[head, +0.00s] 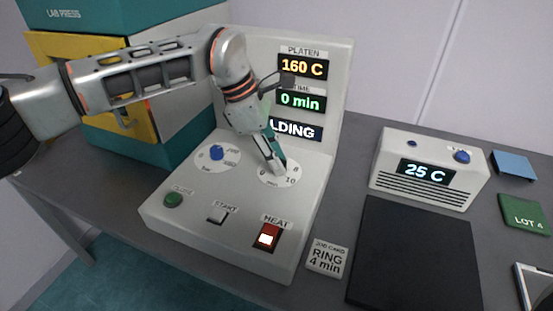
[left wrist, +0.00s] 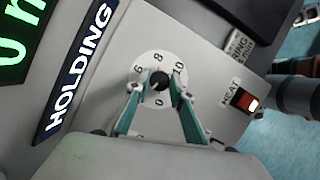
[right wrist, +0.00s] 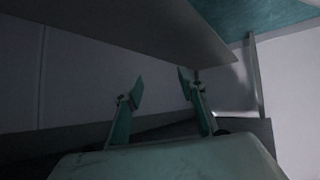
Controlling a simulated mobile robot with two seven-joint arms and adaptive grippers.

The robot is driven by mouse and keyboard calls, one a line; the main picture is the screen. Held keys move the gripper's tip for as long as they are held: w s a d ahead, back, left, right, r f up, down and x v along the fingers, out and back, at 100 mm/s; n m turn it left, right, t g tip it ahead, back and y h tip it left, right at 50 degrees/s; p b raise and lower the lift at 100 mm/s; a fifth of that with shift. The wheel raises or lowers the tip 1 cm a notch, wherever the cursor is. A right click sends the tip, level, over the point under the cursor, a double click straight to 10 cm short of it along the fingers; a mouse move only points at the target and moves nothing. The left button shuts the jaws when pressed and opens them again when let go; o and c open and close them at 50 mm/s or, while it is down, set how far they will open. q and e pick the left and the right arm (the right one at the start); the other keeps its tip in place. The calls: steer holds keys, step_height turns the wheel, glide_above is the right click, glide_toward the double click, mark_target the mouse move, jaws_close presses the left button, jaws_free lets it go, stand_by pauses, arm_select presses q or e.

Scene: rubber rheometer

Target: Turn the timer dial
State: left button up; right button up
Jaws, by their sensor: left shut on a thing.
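The timer dial is a small dark knob (left wrist: 158,80) on a round white scale (left wrist: 150,58) marked with numbers. In the head view the scale (head: 291,181) sits on the right of the machine's sloped panel, and the knob is hidden behind my fingers. My left gripper (head: 276,170) reaches down onto it. In the left wrist view its green fingertips (left wrist: 157,86) are shut on the knob, one on each side. The time display (head: 301,102) reads 0 min. My right gripper (right wrist: 158,90) is open and empty in the right wrist view, beneath a dark slab.
The panel also has a blue knob (head: 217,153), a green button (head: 174,199), a START switch (head: 217,215) and a lit red HEAT switch (head: 267,236). A job card (head: 327,258) reads RING 4 min. A white box (head: 430,170) showing 25 C stands to the right.

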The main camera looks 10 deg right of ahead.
arm_select(q)
steer(key=shift+w+m+g+b, duration=0.1)
steer(key=shift+m+g+b, duration=0.3)
steer(key=shift+m, duration=0.6)
arm_select(e)
steer(key=shift+w+d+r, duration=0.1)
steer(key=shift+w+d, duration=0.15)
steer(key=shift+w, duration=0.25)
steer(key=shift+s, duration=0.1)
arm_select(q)
steer(key=o, duration=1.1)
steer(key=shift+r, duration=0.25)
steer(key=v, duration=1.1)
steer(key=shift+r, duration=0.25)
arm_select(e)
steer(key=shift+s+a+f, duration=0.1)
steer(key=shift+f, duration=0.1)
arm_select(q)
steer(key=shift+a, duration=0.1)
